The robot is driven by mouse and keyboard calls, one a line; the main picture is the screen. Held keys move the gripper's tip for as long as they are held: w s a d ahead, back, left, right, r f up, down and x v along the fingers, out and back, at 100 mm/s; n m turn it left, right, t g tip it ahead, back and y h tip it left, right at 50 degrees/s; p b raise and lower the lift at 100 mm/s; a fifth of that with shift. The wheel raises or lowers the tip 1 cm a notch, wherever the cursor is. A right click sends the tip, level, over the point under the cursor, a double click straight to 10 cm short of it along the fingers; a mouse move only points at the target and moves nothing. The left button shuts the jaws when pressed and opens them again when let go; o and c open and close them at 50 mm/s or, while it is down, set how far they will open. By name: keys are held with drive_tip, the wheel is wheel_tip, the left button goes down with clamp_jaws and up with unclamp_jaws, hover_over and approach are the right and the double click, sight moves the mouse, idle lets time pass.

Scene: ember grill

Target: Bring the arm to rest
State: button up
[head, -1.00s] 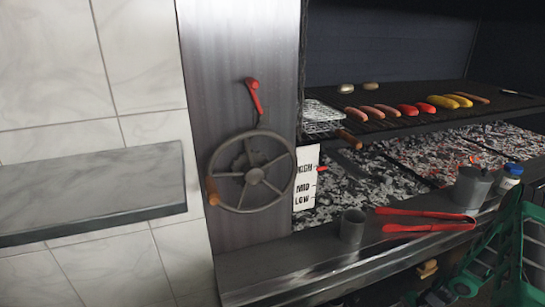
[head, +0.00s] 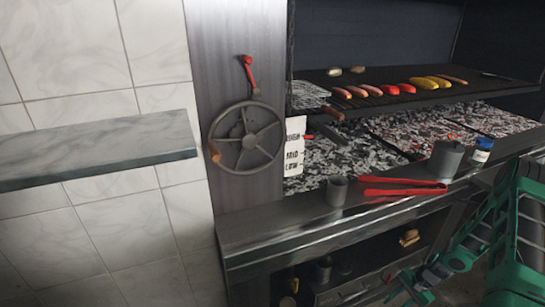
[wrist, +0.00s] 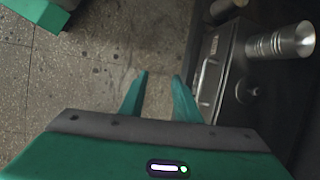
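My arm, green and dark, comes in at the right edge of the head view. My gripper (head: 405,291) hangs low there, in front of the grill's lower shelf, and is apart from the counter and tools. In the wrist view my gripper (wrist: 160,75) points toward a speckled floor. Its two green fingers stand apart with nothing between them. The grill's metal front is to the right of the fingers.
A handwheel (head: 246,137) and red lever (head: 248,72) are on the steel panel. The front ledge holds a metal cup (head: 337,191), red tongs (head: 402,188), a pot (head: 446,159) and a jar (head: 481,150). Food lies on the grate. A stone shelf (head: 100,150) juts out left.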

drive_tip(key=s+d+r+n+g+h, duration=0.1)
drive_tip(key=s+r+n+h, duration=0.1)
drive_tip(key=r, duration=1.6)
drive_tip(key=s+d+r+n+h, duration=0.2)
drive_tip(key=s+r, duration=0.1)
drive_tip(key=r, duration=1.5)
drive_tip(key=s+a+r, duration=0.3)
drive_tip(key=s+r, duration=0.3)
drive_tip(key=s, duration=0.1)
drive_tip(key=s+a+r+n, duration=0.1)
drive_tip(key=s+a+r, duration=0.2)
drive_tip(key=s+r, duration=0.3)
drive_tip(key=s+a+r+n+t, duration=0.1)
drive_tip(key=s+a+r, duration=0.3)
drive_tip(key=s+r, duration=0.2)
drive_tip(key=shift+s, duration=1.2)
drive_tip(key=shift+w+f+h, duration=0.25)
drive_tip(key=shift+w+h, duration=0.05)
drive_tip(key=shift+w, duration=0.3)
